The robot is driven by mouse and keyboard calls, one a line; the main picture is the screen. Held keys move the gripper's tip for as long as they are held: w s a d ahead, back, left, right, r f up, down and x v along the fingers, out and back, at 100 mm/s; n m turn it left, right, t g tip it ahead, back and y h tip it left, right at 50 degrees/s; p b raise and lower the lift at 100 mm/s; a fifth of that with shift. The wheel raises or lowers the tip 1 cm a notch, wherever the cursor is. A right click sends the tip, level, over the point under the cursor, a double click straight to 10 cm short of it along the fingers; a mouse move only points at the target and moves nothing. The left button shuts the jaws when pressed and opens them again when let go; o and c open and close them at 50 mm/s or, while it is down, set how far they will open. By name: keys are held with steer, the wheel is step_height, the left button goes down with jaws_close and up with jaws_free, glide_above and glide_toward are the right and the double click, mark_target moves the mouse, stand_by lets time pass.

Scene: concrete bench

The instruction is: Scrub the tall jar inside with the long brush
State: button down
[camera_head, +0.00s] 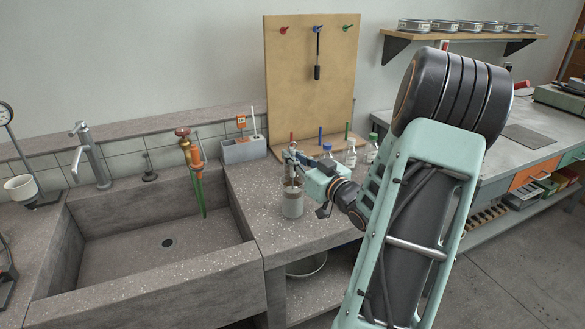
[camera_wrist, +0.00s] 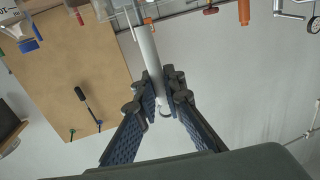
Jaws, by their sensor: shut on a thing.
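My gripper (camera_head: 293,160) is above the tall jar (camera_head: 292,205), which stands upright on the speckled counter right of the sink. The handle runs between the fingertips and away from the palm, downward toward the jar. The brush head is hidden, and I cannot tell how deep it is in the jar. The jar's lower part looks grey and cloudy.
Capped bottles (camera_head: 350,154) and coloured pegs stand close behind my gripper. A wooden board (camera_head: 300,105) with hooks holds a black-ended tool (camera_head: 317,70). The sink (camera_head: 165,240) lies left, with a green hose (camera_head: 197,180) and a grey caddy (camera_head: 243,150) behind.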

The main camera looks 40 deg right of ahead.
step_height(320, 180, up, 4)
steer(key=p, duration=0.3)
steer(key=shift+r, duration=0.25)
steer(key=shift+f+b, duration=2.25)
steer(key=shift+f, duration=0.2)
steer(key=shift+r+p, duration=4.85)
steer(key=shift+r, duration=2.05)
